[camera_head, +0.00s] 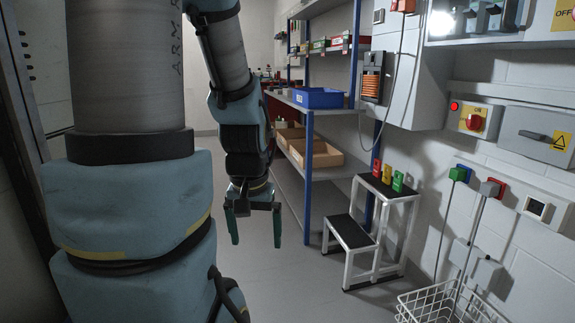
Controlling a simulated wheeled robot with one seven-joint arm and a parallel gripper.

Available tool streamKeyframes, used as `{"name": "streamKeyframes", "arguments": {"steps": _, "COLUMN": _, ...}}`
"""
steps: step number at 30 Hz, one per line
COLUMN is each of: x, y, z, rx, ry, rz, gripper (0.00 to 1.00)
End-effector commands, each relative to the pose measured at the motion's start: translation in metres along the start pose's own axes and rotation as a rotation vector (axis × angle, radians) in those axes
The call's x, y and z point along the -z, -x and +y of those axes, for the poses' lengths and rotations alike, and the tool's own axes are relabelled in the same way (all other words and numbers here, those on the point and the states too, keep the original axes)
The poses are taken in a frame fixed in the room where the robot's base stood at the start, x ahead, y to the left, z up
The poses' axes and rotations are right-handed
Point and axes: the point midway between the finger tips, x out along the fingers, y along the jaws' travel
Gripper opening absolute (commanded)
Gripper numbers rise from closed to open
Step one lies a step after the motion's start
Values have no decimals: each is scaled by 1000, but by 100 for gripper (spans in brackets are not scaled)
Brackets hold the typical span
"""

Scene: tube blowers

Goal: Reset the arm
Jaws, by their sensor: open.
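My arm stands upright at the left of the head camera view, with light blue joint covers and grey links. Its forearm comes down from the top, and my gripper (254,226) hangs from it, pointing at the floor. The two dark green fingers are spread apart with nothing between them. My gripper is in free air in front of the shelving and touches nothing that I can see.
A blue-framed shelf (308,180) holds a blue bin (318,98) and cardboard boxes (318,155). A step stool (347,232) with small coloured blocks stands right of it. A wire basket (445,305) is at lower right. Electrical boxes line the right wall. The middle floor (285,275) is clear.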

Motion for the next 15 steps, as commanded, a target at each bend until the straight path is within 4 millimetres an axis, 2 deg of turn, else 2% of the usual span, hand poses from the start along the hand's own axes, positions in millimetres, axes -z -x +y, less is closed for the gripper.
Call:
{"name": "streamKeyframes", "arguments": {"steps": 1, "x": -6, "y": 11, "z": -2, "rx": -4, "ry": 34, "rz": -22, "gripper": 97}}
{"name": "streamKeyframes", "arguments": {"steps": 11, "x": 9, "y": 87, "z": -1, "rx": -2, "ry": 18, "rz": -12, "gripper": 97}}
{"name": "streamKeyframes", "arguments": {"steps": 15, "x": 16, "y": 130, "z": -1, "rx": -2, "ry": 16, "rz": -12, "gripper": 97}}
